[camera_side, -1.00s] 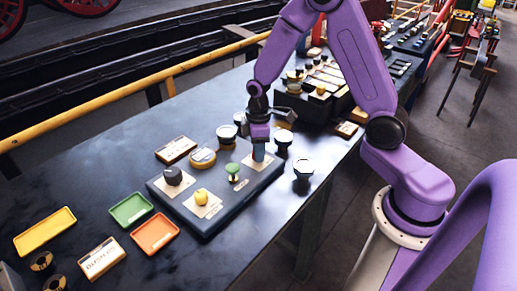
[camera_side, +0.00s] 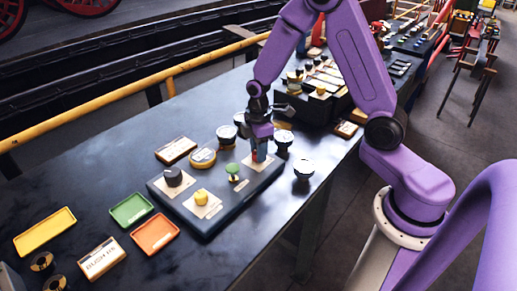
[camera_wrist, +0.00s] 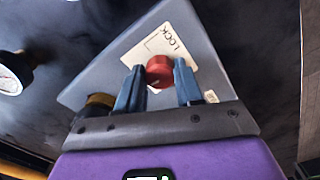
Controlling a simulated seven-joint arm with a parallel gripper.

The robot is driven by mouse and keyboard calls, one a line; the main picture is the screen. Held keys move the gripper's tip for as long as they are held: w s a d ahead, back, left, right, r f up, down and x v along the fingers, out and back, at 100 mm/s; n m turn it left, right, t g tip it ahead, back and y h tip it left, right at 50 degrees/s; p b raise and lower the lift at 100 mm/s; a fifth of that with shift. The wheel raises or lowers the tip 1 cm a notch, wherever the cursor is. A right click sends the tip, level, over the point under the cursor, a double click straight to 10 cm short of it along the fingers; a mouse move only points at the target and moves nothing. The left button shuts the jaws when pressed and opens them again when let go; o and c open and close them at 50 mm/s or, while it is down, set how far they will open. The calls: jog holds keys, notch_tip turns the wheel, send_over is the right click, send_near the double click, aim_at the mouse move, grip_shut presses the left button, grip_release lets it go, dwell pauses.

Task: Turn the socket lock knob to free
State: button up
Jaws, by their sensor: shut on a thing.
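The red socket lock knob (camera_wrist: 159,69) sits on a cream plate marked LOCK (camera_wrist: 158,40) on the dark base panel (camera_side: 210,222). In the side view a little of its red (camera_side: 256,156) shows at the panel's far right end, mostly hidden by my fingers. My gripper (camera_wrist: 158,76) points down over the knob and is shut on it, with one blue finger on each side. The knob's pointer direction cannot be made out.
The same panel carries a dark knob (camera_side: 173,177), a yellow knob (camera_side: 201,197) and a green knob (camera_side: 233,170). Round gauges stand close by, one (camera_side: 303,167) to the right. Green (camera_side: 131,209), orange (camera_side: 156,233) and yellow (camera_side: 45,230) trays lie at left.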

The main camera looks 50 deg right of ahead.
jog(key=o, duration=1)
jog(key=shift+o, duration=0.2)
notch_tip(320, 180, up, 18)
jog(key=shift+f, duration=0.25)
jog(key=shift+s+a, duration=0.1)
jog(key=s+a+f, duration=0.2)
jog(key=s, duration=1.1)
jog(key=s+a+f, duration=0.2)
jog(key=s+a, duration=0.1)
jog(key=s, duration=1)
jog(key=shift+a, duration=0.15)
